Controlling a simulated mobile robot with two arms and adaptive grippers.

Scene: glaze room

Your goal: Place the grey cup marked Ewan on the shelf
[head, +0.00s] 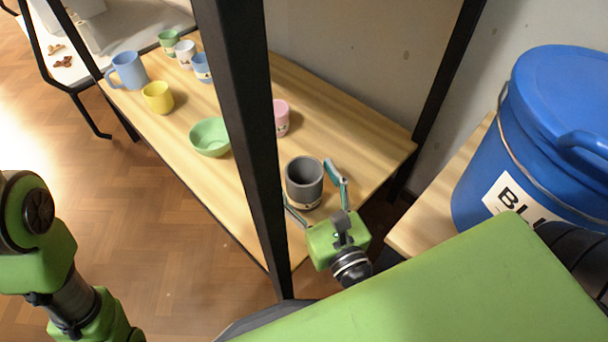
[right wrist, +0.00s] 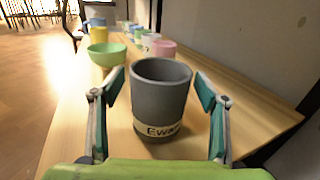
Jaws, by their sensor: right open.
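The grey cup (head: 304,184) stands upright on the wooden shelf board (head: 374,140), near its right end. In the right wrist view the cup (right wrist: 160,100) shows a cream label reading "Ewan", its last letter hard to read. My right gripper (head: 314,190) is open, with one finger on each side of the cup. In the right wrist view the gripper (right wrist: 159,88) has a visible gap between each finger and the cup. My left arm shows at the lower left of the head view, but its gripper is not visible.
A green bowl (head: 209,137), pink cup (head: 281,117), yellow cup (head: 157,97) and blue mug (head: 128,71) stand farther along the board, with several more cups behind. A black post (head: 240,100) crosses in front. A blue bucket (head: 480,180) stands right.

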